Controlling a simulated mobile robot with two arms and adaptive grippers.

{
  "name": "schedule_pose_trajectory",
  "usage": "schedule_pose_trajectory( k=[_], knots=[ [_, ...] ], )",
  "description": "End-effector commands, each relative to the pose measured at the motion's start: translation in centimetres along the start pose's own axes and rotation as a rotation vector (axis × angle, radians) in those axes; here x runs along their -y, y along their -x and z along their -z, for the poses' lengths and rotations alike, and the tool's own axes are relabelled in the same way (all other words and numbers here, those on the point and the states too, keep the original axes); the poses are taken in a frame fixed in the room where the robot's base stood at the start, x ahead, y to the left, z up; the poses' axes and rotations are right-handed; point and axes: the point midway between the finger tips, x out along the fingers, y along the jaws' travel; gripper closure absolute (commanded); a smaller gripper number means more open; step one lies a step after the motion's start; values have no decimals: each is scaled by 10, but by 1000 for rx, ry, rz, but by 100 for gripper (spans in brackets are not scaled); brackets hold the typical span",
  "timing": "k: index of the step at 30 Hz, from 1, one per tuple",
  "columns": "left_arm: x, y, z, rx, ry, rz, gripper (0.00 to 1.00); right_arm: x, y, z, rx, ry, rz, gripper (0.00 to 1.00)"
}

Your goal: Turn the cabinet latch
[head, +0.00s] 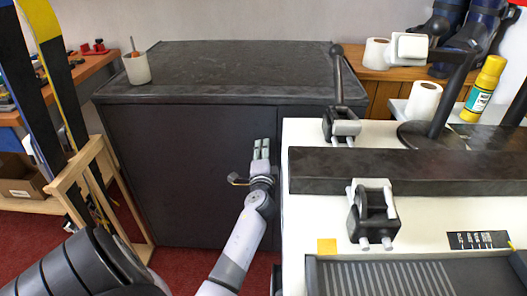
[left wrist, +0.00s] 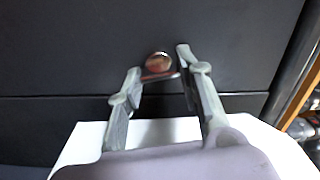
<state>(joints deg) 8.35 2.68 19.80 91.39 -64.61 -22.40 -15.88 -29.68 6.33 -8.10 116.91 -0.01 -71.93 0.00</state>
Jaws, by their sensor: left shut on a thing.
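The dark grey cabinet (head: 180,150) stands in the middle of the head view, with a seam line across its front. In the left wrist view a small round, shiny, copper-toned latch (left wrist: 158,62) sits on the dark cabinet front (left wrist: 80,50). My left gripper (head: 261,148) reaches up to the right part of the cabinet front. In the left wrist view its fingers (left wrist: 160,76) are on either side of the latch's lower part and shut on it. In the head view the latch cannot be made out. My right gripper is in neither view.
A white bench (head: 430,215) with a dark bar (head: 400,170) and clamps stands close to the right of my left gripper. A cup (head: 136,68) stands on the cabinet top. A wooden rack (head: 105,190) with skis is at the left. Red carpet (head: 185,262) is open below.

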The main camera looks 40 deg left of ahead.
Motion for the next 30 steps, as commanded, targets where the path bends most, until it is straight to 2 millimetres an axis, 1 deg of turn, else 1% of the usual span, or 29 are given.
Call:
schedule_pose_trajectory(
  k=[3,9,14,25,26,30],
  knots=[
    [1,0,1,-4,-59,1,95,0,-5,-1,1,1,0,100],
    [0,0,1,-3,-121,1,95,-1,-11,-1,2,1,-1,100],
    [0,0,1,-3,-140,1,95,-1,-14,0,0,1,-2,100],
    [0,0,1,-3,-142,1,95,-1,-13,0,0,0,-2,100],
    [0,0,1,-3,-142,1,66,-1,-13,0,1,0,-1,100],
    [0,0,1,-2,-141,1,57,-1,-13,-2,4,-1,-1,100]
  ],
)
